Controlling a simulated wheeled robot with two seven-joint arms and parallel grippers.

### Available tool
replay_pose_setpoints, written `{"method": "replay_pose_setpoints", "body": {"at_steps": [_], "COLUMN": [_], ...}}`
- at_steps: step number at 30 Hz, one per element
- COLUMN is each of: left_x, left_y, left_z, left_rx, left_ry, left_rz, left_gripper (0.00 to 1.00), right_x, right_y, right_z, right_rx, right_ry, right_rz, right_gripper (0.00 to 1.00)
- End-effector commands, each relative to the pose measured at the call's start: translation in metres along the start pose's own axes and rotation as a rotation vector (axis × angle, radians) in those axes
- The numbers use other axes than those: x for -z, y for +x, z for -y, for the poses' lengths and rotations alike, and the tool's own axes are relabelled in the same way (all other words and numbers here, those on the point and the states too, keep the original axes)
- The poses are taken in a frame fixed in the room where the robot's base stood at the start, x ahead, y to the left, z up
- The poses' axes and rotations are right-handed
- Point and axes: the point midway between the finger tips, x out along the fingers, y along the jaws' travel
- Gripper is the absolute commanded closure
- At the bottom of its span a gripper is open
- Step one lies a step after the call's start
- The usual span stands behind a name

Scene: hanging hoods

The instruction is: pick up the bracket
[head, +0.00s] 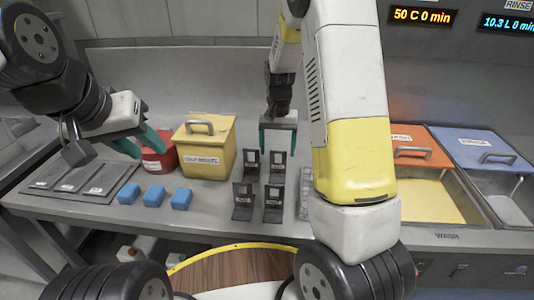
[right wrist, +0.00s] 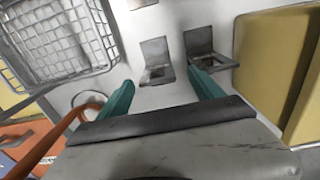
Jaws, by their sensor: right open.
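Several dark L-shaped brackets with pale labels stand on the grey counter in the head view. One back bracket (head: 253,163) and another back bracket (head: 278,160) are just below my right gripper (head: 278,138). Two front brackets stand nearer, a left one (head: 243,200) and a right one (head: 273,203). In the right wrist view, my right gripper (right wrist: 160,90) is open and empty. One bracket (right wrist: 156,60) shows ahead between its teal fingertips, and another (right wrist: 204,48) is beside the right fingertip. My left gripper (head: 138,145) is open and empty, above the counter at the left.
A yellow lidded box (head: 207,148) stands left of the brackets, with a red container (head: 158,158) behind blue blocks (head: 154,195). A grey tray (head: 78,180) is far left. A wire basket (right wrist: 58,45) lies beside the brackets. Wash (head: 425,195) and rinse (head: 500,205) tanks are right.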

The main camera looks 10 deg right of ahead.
Motion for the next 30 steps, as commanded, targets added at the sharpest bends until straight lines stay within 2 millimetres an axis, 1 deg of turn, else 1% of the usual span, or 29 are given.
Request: {"method": "replay_pose_setpoints", "body": {"at_steps": [1, 8, 13, 17, 23, 24, 29, 30], "left_x": [0.0, 0.0, 0.0, 0.0, 0.0, 0.0, 0.0, 0.0], "left_y": [0.0, 0.0, 0.0, 0.0, 0.0, 0.0, 0.0, 0.0], "left_z": [0.0, 0.0, 0.0, 0.0, 0.0, 0.0, 0.0, 0.0], "left_rx": [0.0, 0.0, 0.0, 0.0, 0.0, 0.0, 0.0, 0.0], "left_ry": [0.0, 0.0, 0.0, 0.0, 0.0, 0.0, 0.0, 0.0], "left_rz": [0.0, 0.0, 0.0, 0.0, 0.0, 0.0, 0.0, 0.0], "left_gripper": [0.64, 0.64, 0.64, 0.64, 0.64, 0.64, 0.64, 0.64], "right_x": [-0.001, 0.0, 0.0, 0.001, 0.001, 0.001, 0.001, 0.001], "right_y": [0.007, 0.034, 0.06, 0.069, 0.069, 0.069, 0.069, 0.069], "right_z": [-0.001, -0.002, -0.004, -0.003, -0.003, -0.003, -0.003, -0.003], "right_rx": [-0.001, -0.001, -0.001, 0.0, 0.001, 0.001, 0.001, 0.001], "right_ry": [0.0, 0.001, 0.0, -0.001, -0.001, -0.001, -0.001, -0.001], "right_rz": [0.003, 0.002, 0.003, 0.001, -0.001, -0.001, -0.001, -0.001], "right_gripper": [0.24, 0.24, 0.24, 0.24, 0.24, 0.26, 0.57, 0.65]}}
